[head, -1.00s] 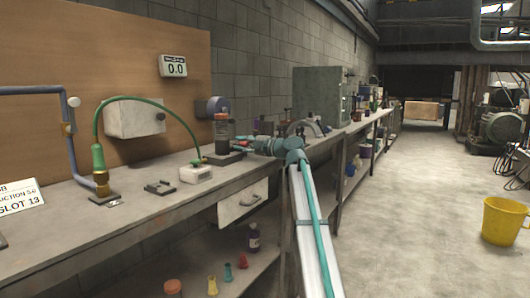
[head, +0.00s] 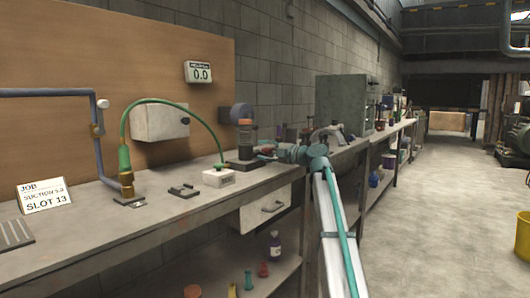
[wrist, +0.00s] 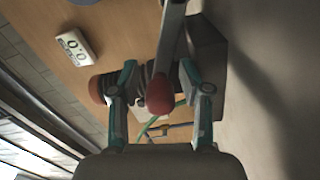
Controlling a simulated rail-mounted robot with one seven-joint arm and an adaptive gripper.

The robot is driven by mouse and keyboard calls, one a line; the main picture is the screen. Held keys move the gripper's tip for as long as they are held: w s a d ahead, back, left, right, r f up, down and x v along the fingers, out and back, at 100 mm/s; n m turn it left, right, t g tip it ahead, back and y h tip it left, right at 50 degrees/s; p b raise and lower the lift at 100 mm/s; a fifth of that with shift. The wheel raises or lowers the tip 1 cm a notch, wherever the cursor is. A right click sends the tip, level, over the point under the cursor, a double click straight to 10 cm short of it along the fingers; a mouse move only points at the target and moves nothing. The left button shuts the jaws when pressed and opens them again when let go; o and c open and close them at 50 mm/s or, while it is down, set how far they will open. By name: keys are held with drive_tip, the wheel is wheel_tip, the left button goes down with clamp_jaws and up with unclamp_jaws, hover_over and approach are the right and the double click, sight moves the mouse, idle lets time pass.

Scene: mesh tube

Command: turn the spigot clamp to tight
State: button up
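The clamp stand, a dark upright cylinder with an orange top (head: 245,135), stands on the bench beside my gripper (head: 276,154). In the wrist view the cylinder lies sideways with its orange-brown end (wrist: 97,88) at left. A grey lever (wrist: 172,40) with a red knob (wrist: 160,95) reaches toward me, the knob between the fingers of my gripper (wrist: 158,72). The fingers are apart, with gaps showing on both sides of the knob. Part of the cylinder is hidden behind the fingers and lever.
A display reading 0.0 (head: 199,72) hangs on the wooden board. A SLOT 13 sign (head: 44,196) stands at left. A grey cabinet (head: 341,103) stands farther along the bench.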

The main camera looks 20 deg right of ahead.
sight(272, 151)
drive_tip(key=shift+f, duration=0.1)
drive_tip(key=shift+v, duration=4)
drive_tip(key=shift+d, duration=0.1)
